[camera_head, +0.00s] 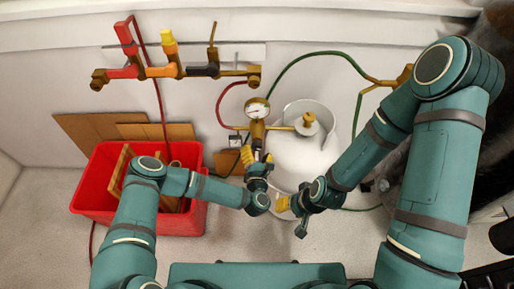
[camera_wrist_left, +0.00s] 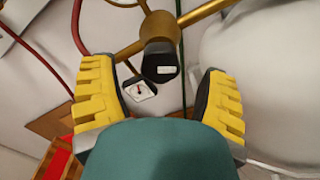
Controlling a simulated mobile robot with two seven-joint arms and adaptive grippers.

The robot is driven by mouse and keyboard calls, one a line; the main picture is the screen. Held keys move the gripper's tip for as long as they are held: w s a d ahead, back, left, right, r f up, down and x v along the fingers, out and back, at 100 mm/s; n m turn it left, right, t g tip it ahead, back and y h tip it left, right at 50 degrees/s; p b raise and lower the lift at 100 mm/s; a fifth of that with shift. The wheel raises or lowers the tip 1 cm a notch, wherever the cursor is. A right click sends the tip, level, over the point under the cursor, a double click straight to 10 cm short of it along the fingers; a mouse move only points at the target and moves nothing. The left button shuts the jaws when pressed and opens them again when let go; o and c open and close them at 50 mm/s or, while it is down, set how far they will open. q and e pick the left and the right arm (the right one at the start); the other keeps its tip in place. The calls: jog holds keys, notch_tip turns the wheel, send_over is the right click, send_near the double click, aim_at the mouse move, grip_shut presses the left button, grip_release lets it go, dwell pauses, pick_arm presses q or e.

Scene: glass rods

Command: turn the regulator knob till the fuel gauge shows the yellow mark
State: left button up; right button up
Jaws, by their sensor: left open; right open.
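The brass regulator (camera_head: 257,128) with a round white dial (camera_head: 257,107) stands left of a white gas cylinder (camera_head: 300,158). In the left wrist view a black knob (camera_wrist_left: 161,58) with a small white label sits on the brass pipework. My right gripper (camera_head: 288,205) is open and empty in front of the cylinder.
A red crate (camera_head: 88,198) with wooden pieces stands at the left, near my left arm. A brass manifold (camera_head: 172,70) with red, orange and black valves is on the back wall. Red and green hoses (camera_head: 300,57) run around the regulator.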

pick_arm(q)
jog(key=shift+w, duration=1.35)
jog(key=c, duration=1.2)
